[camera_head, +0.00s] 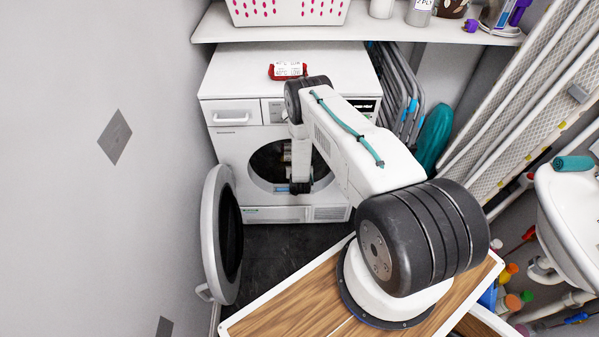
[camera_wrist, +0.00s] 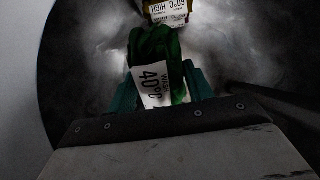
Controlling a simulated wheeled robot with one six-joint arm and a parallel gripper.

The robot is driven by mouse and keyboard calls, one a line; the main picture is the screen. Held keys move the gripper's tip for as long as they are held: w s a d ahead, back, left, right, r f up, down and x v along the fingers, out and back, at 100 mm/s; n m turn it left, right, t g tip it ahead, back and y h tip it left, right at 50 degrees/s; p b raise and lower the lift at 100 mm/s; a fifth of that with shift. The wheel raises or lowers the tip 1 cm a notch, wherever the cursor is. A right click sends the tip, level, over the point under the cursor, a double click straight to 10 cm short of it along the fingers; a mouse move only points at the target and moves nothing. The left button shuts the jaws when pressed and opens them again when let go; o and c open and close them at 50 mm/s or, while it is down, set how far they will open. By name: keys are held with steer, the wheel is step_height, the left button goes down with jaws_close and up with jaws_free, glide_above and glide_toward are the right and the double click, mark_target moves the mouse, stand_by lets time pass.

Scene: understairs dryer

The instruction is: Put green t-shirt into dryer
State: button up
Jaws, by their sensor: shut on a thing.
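The white dryer (camera_head: 258,213) stands against the back wall with its round door (camera_head: 223,235) swung open to the left. My arm reaches into the drum opening, and my gripper is mostly hidden there in the head view. In the wrist view my gripper (camera_wrist: 162,88) has teal fingers on both sides of the green t-shirt (camera_wrist: 150,45), which carries a white tag reading 40°C. The gripper is shut on the t-shirt inside the dark drum (camera_wrist: 85,50). Another item (camera_wrist: 168,12) with a white 60°C HIGH tag and a yellowish edge lies deeper in the drum.
A red item with a white label (camera_head: 287,70) lies on the dryer top. A shelf (camera_head: 350,33) above holds a white basket (camera_head: 290,12) and bottles. Folded racks (camera_head: 398,85) stand right of the dryer. A sink (camera_head: 575,215) is at the far right.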

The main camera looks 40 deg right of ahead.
steer(key=w+d+f, duration=0.1)
steer(key=w+d, duration=0.4)
steer(key=w, duration=0.2)
steer(key=shift+f, duration=0.15)
steer(key=shift+w+f, duration=0.1)
